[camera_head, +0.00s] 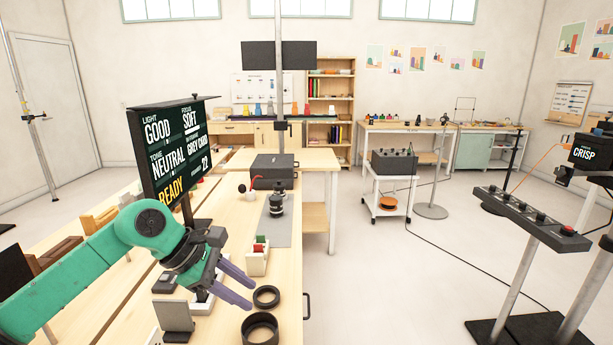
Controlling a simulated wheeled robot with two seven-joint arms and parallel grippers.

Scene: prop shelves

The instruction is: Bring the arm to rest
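My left arm comes in from the left, teal, over the wooden table (222,332). My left gripper (248,288) is above the table near its front right edge, with two purple fingers spread apart and nothing visible between them. Just right of the fingertips lie a black ring (266,297) and, nearer, a larger black ring (260,329). A small cream holder (257,262) with red and green pieces stands just beyond the fingers. My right gripper is not in view.
A dark display board (168,150) stands behind my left arm. A grey stand (176,318) is at the table's front. Beyond the holder, a black cylindrical device (276,204) sits on a grey mat. A button panel (527,217) on poles stands at right. The middle floor is mostly clear.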

